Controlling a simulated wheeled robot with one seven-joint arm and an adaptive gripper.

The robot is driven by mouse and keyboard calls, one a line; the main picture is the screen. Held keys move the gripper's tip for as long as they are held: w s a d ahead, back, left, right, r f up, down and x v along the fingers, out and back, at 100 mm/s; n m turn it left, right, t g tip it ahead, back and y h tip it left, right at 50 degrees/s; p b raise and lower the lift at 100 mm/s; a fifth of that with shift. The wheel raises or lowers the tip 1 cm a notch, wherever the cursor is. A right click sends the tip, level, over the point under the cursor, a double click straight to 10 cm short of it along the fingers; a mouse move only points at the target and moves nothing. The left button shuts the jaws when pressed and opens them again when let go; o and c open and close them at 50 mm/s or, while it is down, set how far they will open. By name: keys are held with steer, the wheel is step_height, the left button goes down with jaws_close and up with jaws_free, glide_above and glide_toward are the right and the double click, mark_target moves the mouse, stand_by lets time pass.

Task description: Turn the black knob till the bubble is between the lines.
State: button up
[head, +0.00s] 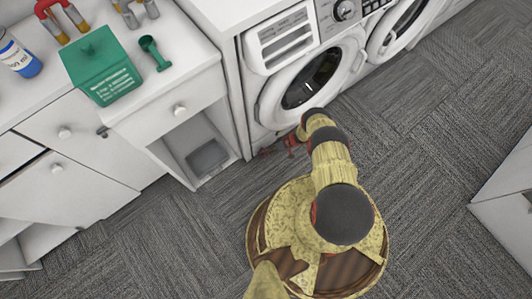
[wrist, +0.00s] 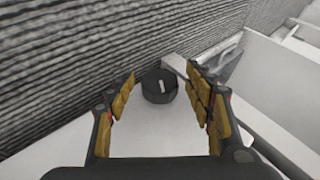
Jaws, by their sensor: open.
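The black knob (wrist: 159,86), round with a white mark on its face, shows in the wrist view against a white surface. My gripper (wrist: 163,78) is open. Its two yellow-padded fingers stand to the left and right of the knob, with gaps on both sides. Whether the fingertips reach past the knob's face, I cannot tell. In the head view my gripper (head: 293,143) is low, near the foot of the front-loading washer (head: 298,82); the knob cannot be made out there. No bubble or lines are visible in either view.
A white cabinet (head: 178,108) with an open lower bay stands left of the washer. On the counter are a green box (head: 100,68), a green scoop (head: 154,52) and a blue-white bottle (head: 18,52). Grey carpet (head: 432,125) is clear to the right.

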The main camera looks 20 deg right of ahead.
steer(key=v, duration=1.2)
